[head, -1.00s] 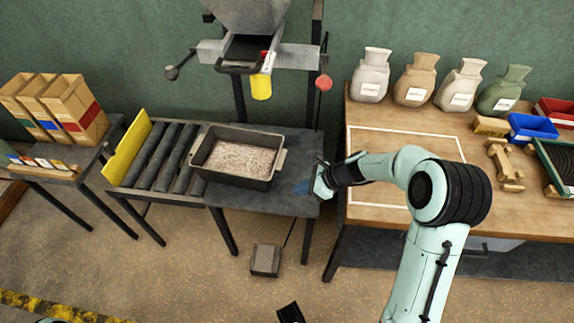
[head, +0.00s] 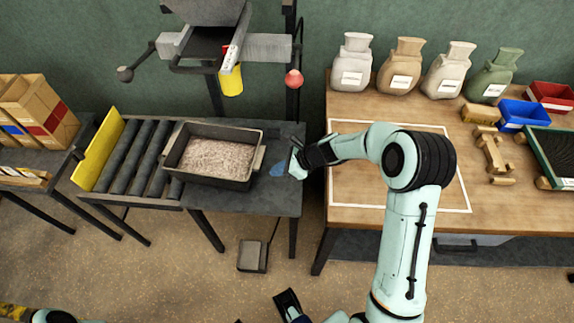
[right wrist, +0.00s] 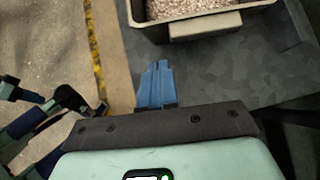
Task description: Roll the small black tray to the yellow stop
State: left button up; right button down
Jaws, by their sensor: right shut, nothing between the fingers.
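The small black tray (head: 205,180) is full of pale grain and sits upright, its left part over the dark rollers (head: 141,155) and its right part on the flat dark table top. The yellow stop (head: 98,155) stands at the far left end of the rollers, with bare rollers between it and the tray. My right gripper (head: 276,169) is shut and empty, low over the table just right of the tray's end handle. In the right wrist view its blue fingers (right wrist: 155,85) are together, pointing at the tray's handle (right wrist: 205,25) with a small gap.
A wooden table (head: 400,195) with sacks and bins is on the right. A pedal box (head: 252,256) lies on the floor.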

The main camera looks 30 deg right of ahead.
aim_at(250, 174)
jog(key=shift+w+a+f, duration=0.4)
jog(key=shift+w+a, duration=0.35)
jog(key=shift+w+a+f, duration=0.45)
jog(key=shift+w+a, duration=0.3)
jog(key=shift+w+a+f, duration=0.4)
jog(key=shift+w+a, duration=0.35)
